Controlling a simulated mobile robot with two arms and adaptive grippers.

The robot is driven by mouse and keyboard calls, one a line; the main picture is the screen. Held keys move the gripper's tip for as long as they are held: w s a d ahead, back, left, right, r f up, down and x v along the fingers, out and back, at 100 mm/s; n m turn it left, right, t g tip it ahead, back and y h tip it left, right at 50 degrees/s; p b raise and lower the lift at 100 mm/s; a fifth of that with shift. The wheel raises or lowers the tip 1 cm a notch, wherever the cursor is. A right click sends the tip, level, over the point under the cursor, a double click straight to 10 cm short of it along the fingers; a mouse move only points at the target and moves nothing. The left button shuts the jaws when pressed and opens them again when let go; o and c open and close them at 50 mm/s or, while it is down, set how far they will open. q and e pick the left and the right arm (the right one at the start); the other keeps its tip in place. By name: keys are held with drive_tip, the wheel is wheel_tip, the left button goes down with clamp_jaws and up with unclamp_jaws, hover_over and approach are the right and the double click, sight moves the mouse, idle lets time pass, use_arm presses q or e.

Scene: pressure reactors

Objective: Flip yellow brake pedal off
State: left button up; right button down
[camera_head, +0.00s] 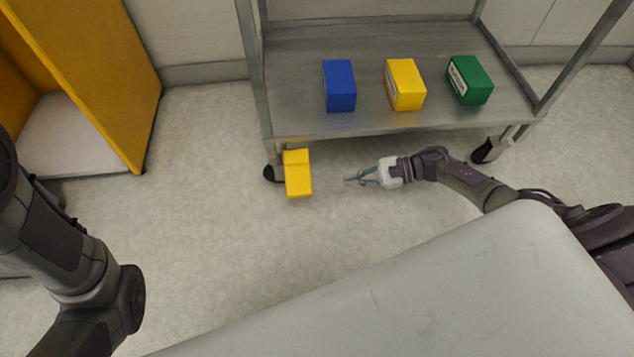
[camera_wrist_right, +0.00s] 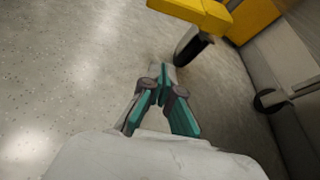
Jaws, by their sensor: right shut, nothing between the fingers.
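The yellow brake pedal (camera_head: 298,175) sits on the caster at the cart's front left corner in the head view. In the right wrist view the yellow pedal (camera_wrist_right: 195,12) shows at the top, above a dark caster wheel (camera_wrist_right: 190,47). My right gripper (camera_head: 350,180) is to the right of the pedal, low near the floor, with a clear gap between them. Its teal fingers (camera_wrist_right: 164,72) are closed together with nothing between them. My left arm comes in at the left, but its gripper is out of view.
The metal cart (camera_head: 290,95) carries a blue box (camera_head: 339,86), a yellow box (camera_head: 405,84) and a green box (camera_head: 469,80) on its shelf. Another caster (camera_head: 490,148) stands at its front right. A yellow cabinet (camera_head: 110,80) stands at the left. Floor between cabinet and cart is clear.

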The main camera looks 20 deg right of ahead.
sight(298, 180)
drive_tip(key=b+x, duration=0.4)
drive_tip(key=x, duration=0.6)
drive_tip(key=shift+f, duration=0.1)
drive_tip(key=shift+s+a+r, duration=0.1)
drive_tip(key=shift+s+r, duration=0.15)
drive_tip(key=shift+r, duration=0.8)
drive_tip(key=shift+s+a+r, duration=0.1)
drive_tip(key=shift+s+r, duration=0.1)
drive_tip(key=shift+r, duration=0.85)
